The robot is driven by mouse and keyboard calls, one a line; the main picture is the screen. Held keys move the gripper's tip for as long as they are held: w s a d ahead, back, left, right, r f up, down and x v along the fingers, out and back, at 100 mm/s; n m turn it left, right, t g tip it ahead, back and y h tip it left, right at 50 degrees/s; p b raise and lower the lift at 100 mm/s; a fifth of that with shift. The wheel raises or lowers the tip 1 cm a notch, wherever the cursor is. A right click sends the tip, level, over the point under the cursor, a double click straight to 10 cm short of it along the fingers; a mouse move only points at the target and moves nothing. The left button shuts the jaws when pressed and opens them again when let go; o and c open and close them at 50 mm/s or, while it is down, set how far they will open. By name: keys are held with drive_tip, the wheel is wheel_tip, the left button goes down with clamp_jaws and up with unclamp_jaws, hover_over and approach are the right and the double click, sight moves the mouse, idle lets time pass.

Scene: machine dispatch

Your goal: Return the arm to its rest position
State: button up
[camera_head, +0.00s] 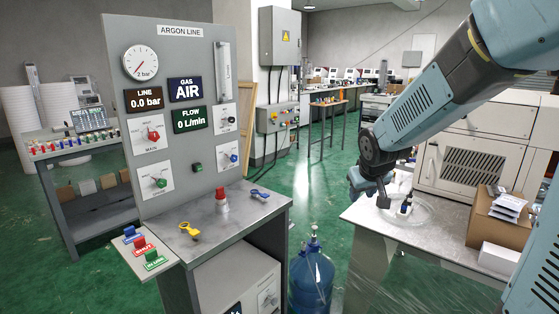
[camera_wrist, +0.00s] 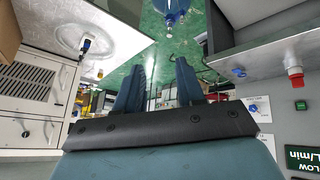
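My arm (camera_head: 425,105) reaches in from the upper right of the head view, bent down toward the middle. My gripper (camera_head: 368,187) hangs over the near-left edge of the right-hand table, apart from the argon panel. In the wrist view my gripper (camera_wrist: 158,88) shows two blue-grey fingers, spread apart with nothing between them. It is open and empty. In the head view the fingertips are small and partly hidden by the wrist.
The argon panel (camera_head: 180,100) stands left. A blue carboy (camera_head: 311,280) stands between.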

drive_tip(key=s+r+m, duration=0.1)
drive_tip(key=s+r, duration=0.3)
drive_tip(key=s, duration=0.8)
drive_tip(key=s+d+r+m+g, duration=0.1)
drive_tip(key=s+r, duration=0.3)
drive_tip(key=s, duration=0.8)
drive_tip(key=shift+d+m+y, duration=0.25)
drive_tip(key=shift+m+y, duration=0.05)
